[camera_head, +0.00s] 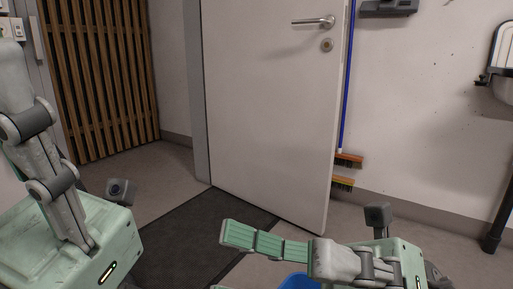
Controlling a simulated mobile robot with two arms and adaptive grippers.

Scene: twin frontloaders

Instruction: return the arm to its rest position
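My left gripper (55,205) is large and close at the left edge. Its pale green body has a lit slot and a small dark camera block, and grey finger links rise toward the upper left, out of the frame. My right gripper (262,243) is low in the right half. Its body is near the bottom edge and a finger with green pads points left over the floor. I see nothing held in either one. The second finger of each is hidden or out of frame, so I cannot tell how far they are open.
A white door (265,110) with a lever handle stands ahead, above a dark floor mat (190,240). A blue-handled broom (347,90) is right of it. A blue container (298,281) shows partly below my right gripper. A wooden slat panel (100,75) is at left.

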